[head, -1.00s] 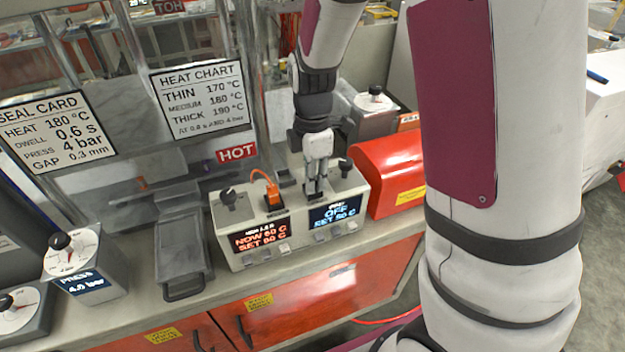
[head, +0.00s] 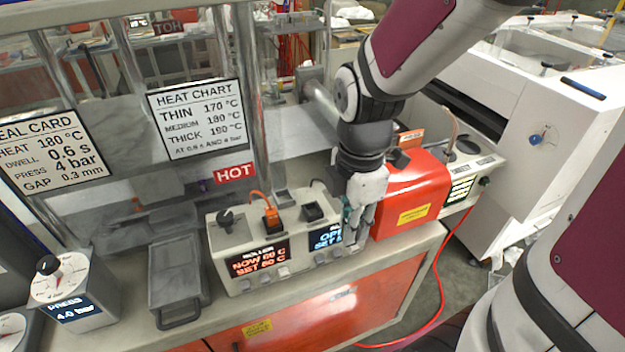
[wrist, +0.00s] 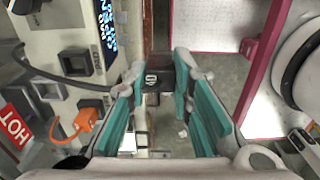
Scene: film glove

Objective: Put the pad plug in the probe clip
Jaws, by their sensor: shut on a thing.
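My gripper (head: 354,225) hangs at the right end of the grey control box, in front of the red housing. In the wrist view, its teal-padded fingers (wrist: 159,68) are shut on a small black plug (wrist: 158,78) with a white mark, which I take for the pad plug. A dark cable runs left from the plug across the control box. In the head view the plug is hidden by the fingers. The box's right socket (head: 313,212) is empty; it also shows in the wrist view (wrist: 75,62). I cannot make out the probe clip.
An orange plug (head: 271,216) sits in the left socket of the control box (head: 232,246). The red housing (head: 408,190) stands close on the right. A grey press (head: 176,270) and a dial unit (head: 72,295) stand left. The bench front edge is clear.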

